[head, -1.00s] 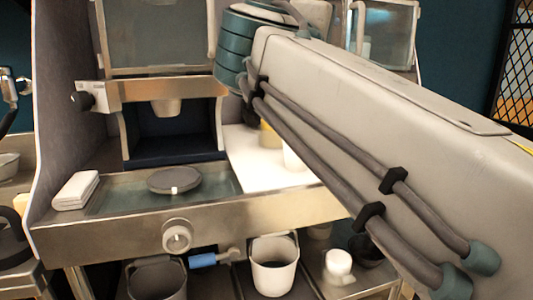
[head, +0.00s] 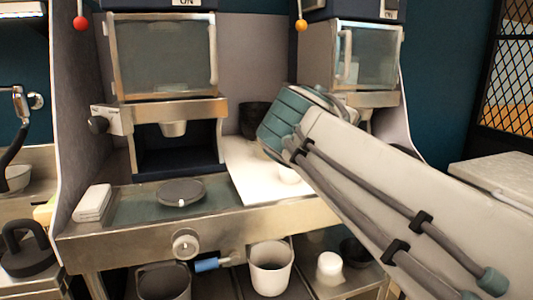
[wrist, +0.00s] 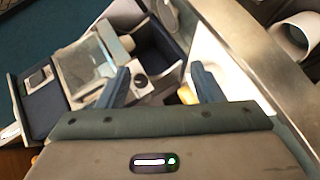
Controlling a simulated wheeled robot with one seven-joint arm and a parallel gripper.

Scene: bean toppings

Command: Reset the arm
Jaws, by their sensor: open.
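My gripper shows in the wrist view (wrist: 160,84), with two dark blue fingers spread apart and nothing between them. In the head view my arm reaches in from the lower right and hides the gripper's fingertips. The arm's teal-banded joint is in front of the white board between the two dispensers. In the wrist view a dispenser with a clear window (wrist: 85,65) lies beyond the left finger.
The right dispenser (head: 368,55) is behind my arm. A white bucket (head: 270,270) and a dark bucket (head: 163,282) sit below. A dark cup (head: 255,119) stands at the back.

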